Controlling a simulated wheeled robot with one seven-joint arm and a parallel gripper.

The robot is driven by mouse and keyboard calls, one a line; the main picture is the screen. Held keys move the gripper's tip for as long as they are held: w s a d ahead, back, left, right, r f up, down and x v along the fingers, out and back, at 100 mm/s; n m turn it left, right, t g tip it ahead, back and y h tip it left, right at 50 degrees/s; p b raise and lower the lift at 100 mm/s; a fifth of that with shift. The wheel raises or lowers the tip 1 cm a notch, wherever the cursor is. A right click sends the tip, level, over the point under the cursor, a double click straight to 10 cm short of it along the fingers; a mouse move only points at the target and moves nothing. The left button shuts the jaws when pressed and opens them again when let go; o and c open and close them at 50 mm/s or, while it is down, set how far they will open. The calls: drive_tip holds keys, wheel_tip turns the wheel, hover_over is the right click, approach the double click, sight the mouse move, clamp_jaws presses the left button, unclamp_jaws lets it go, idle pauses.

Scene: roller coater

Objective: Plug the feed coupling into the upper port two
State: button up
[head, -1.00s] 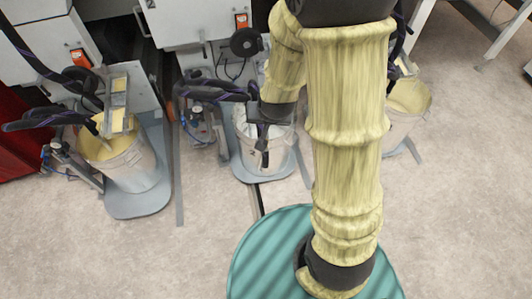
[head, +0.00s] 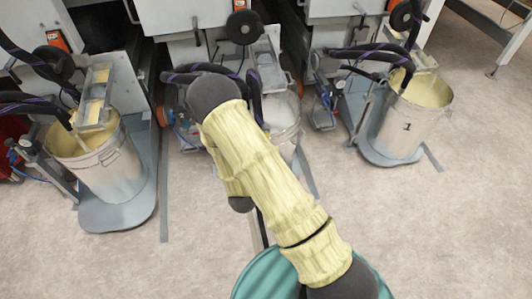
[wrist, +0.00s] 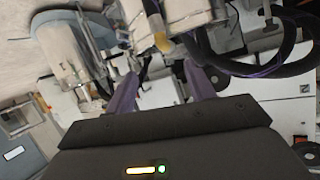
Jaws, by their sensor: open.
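In the wrist view my gripper (wrist: 158,78) is open, with two purple fingers apart and nothing seen held between them. Just beyond the fingertips is a metal fitting with a yellowish elbow (wrist: 164,42). I cannot tell whether it is the feed coupling or a port. A thick black hose with purple stripes (wrist: 262,68) curves to the right of the fingers. In the head view my arm covers the middle station, and my gripper is hidden behind it. Black hoses (head: 190,72) show there. I cannot make out upper port two.
Pails stand before the machines: left with yellow liquid (head: 120,172), middle with whitish liquid (head: 283,125), right marked 1 (head: 408,128). A metal frame (head: 95,98) stands over the left pail. A teal ribbed drum top (head: 262,278) is near me. The floor (head: 445,235) at right is clear.

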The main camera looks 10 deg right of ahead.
drive_tip(key=s+f+n+t+h+b, duration=0.1)
drive_tip(key=s+f+t+b, duration=0.3)
drive_tip(key=f+b, duration=0.5)
wheel_tip(320, 180, down, 4)
drive_tip(key=shift+a+r+n, duration=0.1)
drive_tip(key=shift+a+n, duration=0.3)
drive_tip(key=shift+a, duration=0.05)
drive_tip(key=shift+w, duration=0.15)
drive_tip(key=b+x, duration=0.4)
drive_tip(key=x, duration=0.8)
drive_tip(key=shift+r+b, duration=0.3)
drive_tip(key=shift+b, duration=0.1)
drive_tip(key=shift+w, duration=0.15)
